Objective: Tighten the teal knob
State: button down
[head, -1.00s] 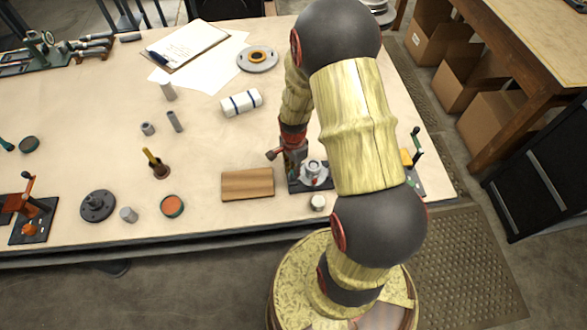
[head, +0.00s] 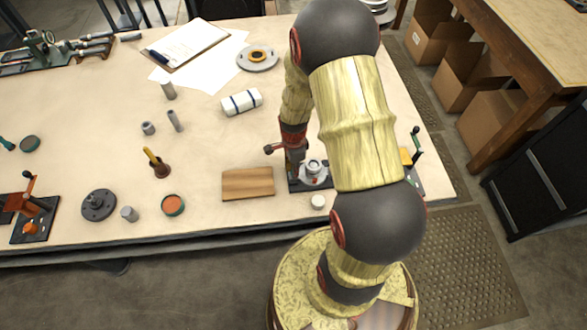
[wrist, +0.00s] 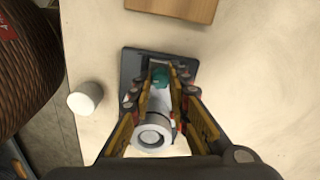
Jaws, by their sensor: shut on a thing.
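The teal knob (wrist: 159,77) shows in the wrist view between the fingertips of my gripper (wrist: 160,86), which is shut on it. The knob sits over a pale metal casing (wrist: 152,138) with a round, ringed opening, on a dark base plate (wrist: 131,64). In the head view the casing (head: 313,168) and its plate (head: 298,186) stand near the table's front edge, beside my arm. The knob and my fingertips are hidden there by my wrist and arm. I cannot tell how tight the knob is.
A wooden block (head: 247,184) lies left of the casing. A small white cylinder (head: 318,202) stands just in front; it also shows in the wrist view (wrist: 86,97).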

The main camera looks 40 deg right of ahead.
jog(key=c, duration=1.7)
grip_release()
jog(key=shift+o, duration=0.2)
notch_tip(320, 180, up, 12)
